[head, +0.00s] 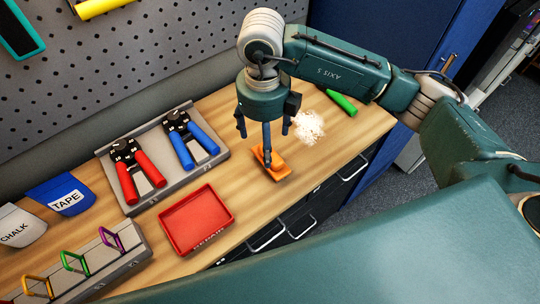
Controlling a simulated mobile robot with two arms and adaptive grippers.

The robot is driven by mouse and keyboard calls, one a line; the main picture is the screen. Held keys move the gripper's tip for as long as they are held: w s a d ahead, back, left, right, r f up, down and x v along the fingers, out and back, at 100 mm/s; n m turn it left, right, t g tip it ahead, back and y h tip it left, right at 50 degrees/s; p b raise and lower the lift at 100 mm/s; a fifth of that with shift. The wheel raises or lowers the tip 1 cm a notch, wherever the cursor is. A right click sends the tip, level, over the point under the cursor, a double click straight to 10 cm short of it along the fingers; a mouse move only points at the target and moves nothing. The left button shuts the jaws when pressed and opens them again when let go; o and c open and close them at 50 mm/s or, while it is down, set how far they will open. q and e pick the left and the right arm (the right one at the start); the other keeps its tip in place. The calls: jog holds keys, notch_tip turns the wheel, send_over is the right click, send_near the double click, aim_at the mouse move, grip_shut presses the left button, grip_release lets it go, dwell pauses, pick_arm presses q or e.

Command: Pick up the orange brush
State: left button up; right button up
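The orange brush (280,171) lies on the wooden workbench top (345,137), near its front edge and to the right of the red tray. Its bristles cannot be made out. My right gripper (266,145) points down directly over the brush. Its dark fingers are spread apart, with one finger overlapping the brush in the picture and partly hiding it. I cannot tell whether that finger touches the brush. No grip on it shows. My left gripper is not in view.
A red tray (229,212) and a tool holder with red-handled (130,190) and blue-handled tools (184,153) stand left of the brush. A pale fibrous tuft (310,126) and a green object (342,102) lie to the right. A pegboard wall (190,50) rises behind.

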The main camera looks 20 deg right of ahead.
notch_tip(320, 180, down, 3)
jog(key=shift+r+p, duration=0.1)
jog(key=shift+p, duration=0.25)
jog(key=shift+s+f+p, duration=0.15)
jog(key=shift+f+p, duration=0.1)
jog(key=shift+p, duration=0.1)
jog(key=f, duration=0.1)
jog(key=f+p, duration=0.2)
jog(key=shift+s+d+f, duration=0.15)
jog(key=shift+s+f, duration=0.1)
jog(key=shift+f, duration=0.55)
jog(key=shift+w, duration=0.1)
jog(key=c, duration=1.3)
